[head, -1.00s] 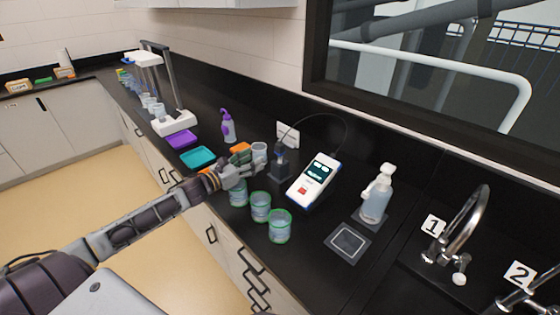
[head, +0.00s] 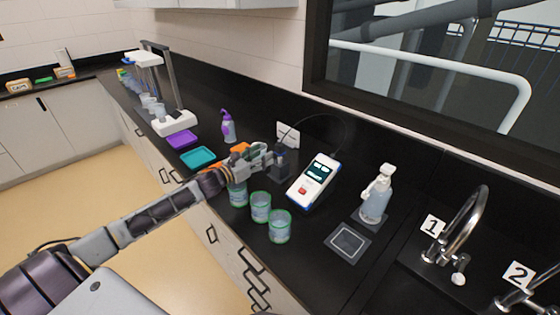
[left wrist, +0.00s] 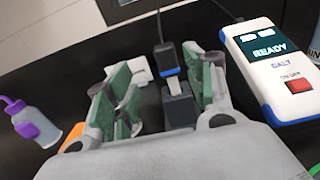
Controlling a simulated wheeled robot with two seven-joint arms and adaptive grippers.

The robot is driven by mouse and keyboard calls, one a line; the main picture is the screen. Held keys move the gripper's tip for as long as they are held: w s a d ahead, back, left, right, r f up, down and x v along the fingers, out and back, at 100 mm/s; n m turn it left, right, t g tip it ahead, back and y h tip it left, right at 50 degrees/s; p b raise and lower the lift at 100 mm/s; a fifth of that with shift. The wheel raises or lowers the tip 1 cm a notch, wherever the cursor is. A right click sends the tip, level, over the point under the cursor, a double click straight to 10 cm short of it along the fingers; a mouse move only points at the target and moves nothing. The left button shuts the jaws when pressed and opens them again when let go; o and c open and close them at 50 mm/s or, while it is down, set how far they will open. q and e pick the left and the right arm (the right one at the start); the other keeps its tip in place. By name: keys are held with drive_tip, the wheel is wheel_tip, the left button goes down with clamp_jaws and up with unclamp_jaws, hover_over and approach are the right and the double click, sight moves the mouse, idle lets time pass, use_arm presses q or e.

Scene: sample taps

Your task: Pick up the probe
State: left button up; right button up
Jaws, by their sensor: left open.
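The probe (left wrist: 167,57) has a dark head with a blue band and a cable rising from its top. It stands upright in a dark holder (left wrist: 180,107) on the black counter, and in the head view the probe (head: 279,152) is left of the meter. The white and blue meter (head: 314,181) reads READY in the left wrist view (left wrist: 275,65). My left gripper (head: 265,158) is open beside the probe. In the left wrist view its green-padded fingers (left wrist: 160,85) lie either side of the probe's line, with no contact visible. My right gripper is not in view.
Several green-rimmed beakers (head: 261,207) stand along the counter's front edge, close under my left arm. A purple-capped bottle (head: 228,127), a teal tray (head: 197,157) and a purple tray (head: 182,140) lie to the left. A spray bottle (head: 376,196) and taps (head: 468,222) are to the right.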

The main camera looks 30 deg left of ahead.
sight(277, 147)
use_arm(q)
drive_tip(key=shift+x, duration=1.85)
drive_tip(key=shift+w+d+p, duration=0.15)
drive_tip(key=shift+p, duration=0.2)
drive_tip(key=shift+w+d+r+p, duration=0.15)
drive_tip(key=shift+w+d+p, duration=0.1)
drive_tip(key=shift+w+d, duration=0.25)
drive_tip(key=shift+w+d+r+p, duration=0.15)
drive_tip(key=shift+w+d+p, duration=0.1)
drive_tip(key=shift+w, duration=0.4)
drive_tip(key=shift+x, duration=1.1)
drive_tip(key=shift+f, duration=0.15)
drive_tip(key=c, duration=1)
drive_tip(key=shift+r, duration=0.2)
drive_tip(key=shift+c, duration=0.2)
